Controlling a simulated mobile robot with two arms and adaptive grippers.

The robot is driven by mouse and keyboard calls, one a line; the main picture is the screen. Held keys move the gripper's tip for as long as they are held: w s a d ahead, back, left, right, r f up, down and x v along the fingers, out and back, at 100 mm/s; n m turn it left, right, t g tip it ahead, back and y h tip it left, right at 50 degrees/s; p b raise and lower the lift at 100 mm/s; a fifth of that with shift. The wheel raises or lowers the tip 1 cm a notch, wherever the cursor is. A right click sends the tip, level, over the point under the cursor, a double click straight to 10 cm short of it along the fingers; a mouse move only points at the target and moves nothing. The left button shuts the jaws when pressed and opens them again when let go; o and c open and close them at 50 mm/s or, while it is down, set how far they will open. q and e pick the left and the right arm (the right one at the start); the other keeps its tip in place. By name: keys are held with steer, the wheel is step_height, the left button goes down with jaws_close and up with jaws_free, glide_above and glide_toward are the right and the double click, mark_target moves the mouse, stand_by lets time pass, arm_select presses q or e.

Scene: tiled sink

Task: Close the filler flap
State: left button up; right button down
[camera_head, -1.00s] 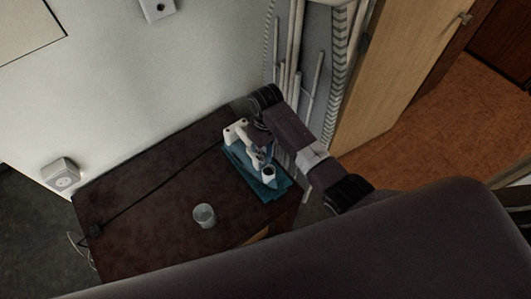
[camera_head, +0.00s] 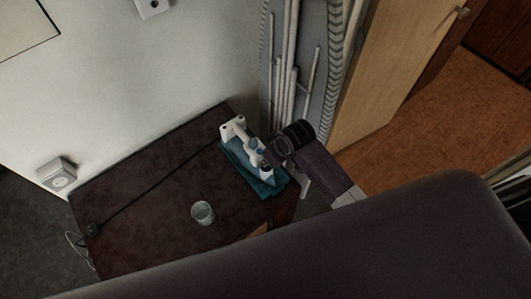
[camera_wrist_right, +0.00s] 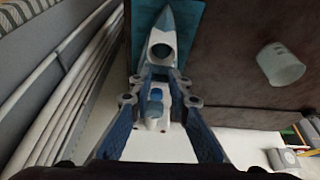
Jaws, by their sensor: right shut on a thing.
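My right gripper (camera_head: 268,158) reaches in from the right over the iron. In the wrist view my right gripper (camera_wrist_right: 161,75) has its fingers close together at the iron, just behind the opening. The contact is partly hidden, and I cannot make out the filler flap or its position. My left gripper is not in view.
A clear glass (camera_head: 203,212) stands on the dark table (camera_head: 135,215), left of the cloth. A black cord (camera_head: 150,186) crosses the table from the plug end to the iron. The table's middle is mostly clear.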

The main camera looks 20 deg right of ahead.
mark_target(271, 171)
steer(key=s+f+t+y+b, duration=0.1)
steer(key=f+t+b, duration=0.1)
steer(key=b, duration=0.4)
steer(key=s+d+f+t+y+b, duration=0.1)
steer(key=s+f+t+b, duration=0.1)
steer(key=t+b, duration=0.3)
steer(key=s+f+t+y+b, duration=0.1)
steer(key=f+t+y+b, duration=0.1)
steer(key=b, duration=0.6)
steer(key=shift+s+d+f+t, duration=0.2)
steer(key=shift+f+t, duration=0.2)
steer(key=shift+t, duration=0.2)
steer(key=shift+s+d+f+t, duration=0.15)
steer(key=shift+f+t, duration=0.25)
steer(key=shift+t, duration=0.2)
steer(key=shift+t+b, duration=0.6)
steer(key=shift+b, duration=0.5)
steer(key=c, duration=1.8)
jaws_free()
steer(key=shift+s, duration=0.1)
